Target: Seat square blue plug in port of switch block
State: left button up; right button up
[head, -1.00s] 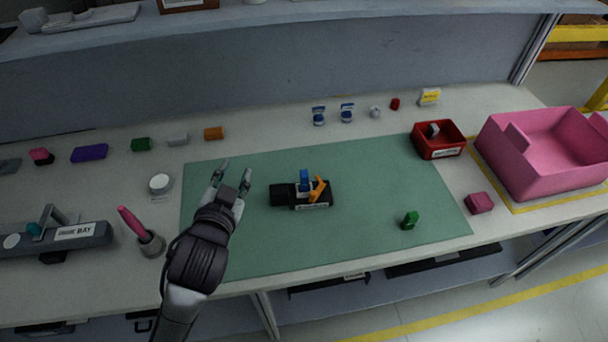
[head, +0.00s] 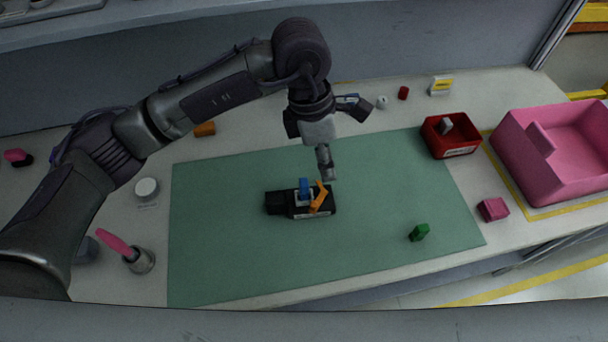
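The black switch block (head: 276,204) lies on the green mat (head: 220,240). The blue plug (head: 304,186) stands upright at a pale, square-looking part of the block; I cannot tell how deep it sits. An orange lever (head: 319,198) leans beside it on the right. My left gripper (head: 325,176) reaches over from the back, pointing down, just behind and right of the plug and lever. It looks apart from them and empty. Its fingers overlap in this view, so their opening is unclear. My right gripper is not in view.
A green piece (head: 419,232) lies at the mat's right. A red bin (head: 430,142), a pink block (head: 493,209) and a large pink bin (head: 570,180) stand right. A pink-handled tool in a cup (head: 142,261) and a white disc (head: 146,188) stand left. My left arm covers the back left.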

aim_at(304, 182)
pick_arm(q)
jog(key=w+a+t+y, duration=0.1)
jog(key=w+a+y, duration=0.1)
jog(key=w+a, duration=0.15)
jog(key=f, duration=0.2)
jog(key=f+p, duration=0.1)
jog(key=f, duration=0.2)
jog(key=f+p, duration=0.1)
jog(key=f, duration=0.1)
jog(key=shift+s+a+f, duration=0.25)
jog(key=shift+s, duration=0.05)
notch_tip(304, 182, down, 5)
jog(key=p, duration=0.3)
jog(key=shift+s+d+r, duration=0.1)
jog(key=shift+s+d, duration=0.05)
jog(key=shift+f, duration=0.3)
grip_shut()
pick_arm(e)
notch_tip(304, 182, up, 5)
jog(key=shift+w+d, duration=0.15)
